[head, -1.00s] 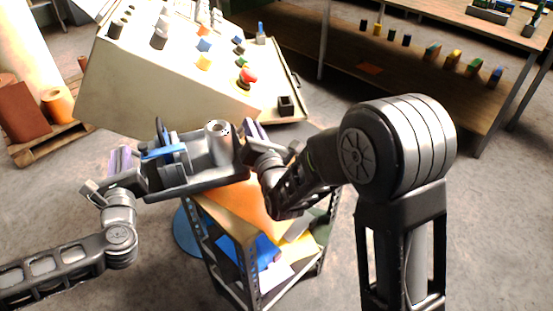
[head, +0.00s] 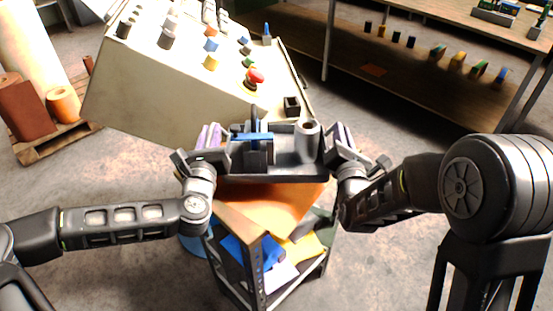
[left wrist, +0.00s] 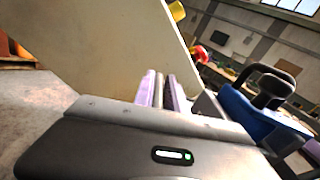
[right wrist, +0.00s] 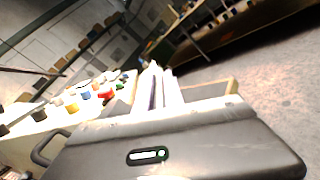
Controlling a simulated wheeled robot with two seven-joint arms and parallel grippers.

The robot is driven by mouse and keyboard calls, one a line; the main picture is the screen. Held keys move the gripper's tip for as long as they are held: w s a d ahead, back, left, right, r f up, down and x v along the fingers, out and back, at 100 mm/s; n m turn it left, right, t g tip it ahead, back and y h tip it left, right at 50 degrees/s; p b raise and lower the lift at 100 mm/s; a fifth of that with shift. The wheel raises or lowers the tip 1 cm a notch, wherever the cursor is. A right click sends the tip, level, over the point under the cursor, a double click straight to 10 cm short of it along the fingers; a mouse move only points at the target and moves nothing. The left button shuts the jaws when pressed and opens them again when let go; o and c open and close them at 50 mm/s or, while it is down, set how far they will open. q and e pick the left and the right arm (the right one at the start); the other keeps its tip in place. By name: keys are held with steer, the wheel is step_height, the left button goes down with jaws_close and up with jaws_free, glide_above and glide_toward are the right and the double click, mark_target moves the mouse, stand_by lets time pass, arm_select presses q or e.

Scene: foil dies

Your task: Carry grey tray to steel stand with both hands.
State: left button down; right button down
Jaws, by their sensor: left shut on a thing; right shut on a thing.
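The grey tray (head: 285,169) is held up between my two grippers in the head view and looks roughly level. A blue-handled dark tool (head: 254,140) and a grey hollow cylinder (head: 307,140) are in it. My left gripper (head: 210,137) is shut at the tray's left end, and my right gripper (head: 341,138) is shut at its right end. The steel stand (head: 255,272), with a brown top and dark metal legs, appears below and in front of the tray. The tray hides the stand's far edge; I cannot tell the gap between them.
A beige console (head: 165,95) with coloured knobs and a red button (head: 255,75) stands close behind the tray. A pallet (head: 50,142) with rolls is at the left. A workbench (head: 425,55) with coloured blocks is at the back right. Open floor lies right of the console.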

arm_select(q)
steer(key=shift+a+r, duration=0.1)
steer(key=shift+a, duration=0.15)
arm_select(e)
steer(key=shift+d+r, duration=0.15)
steer(key=shift+d, duration=0.15)
arm_select(q)
steer(key=shift+f, duration=0.2)
arm_select(e)
steer(key=shift+f, duration=0.2)
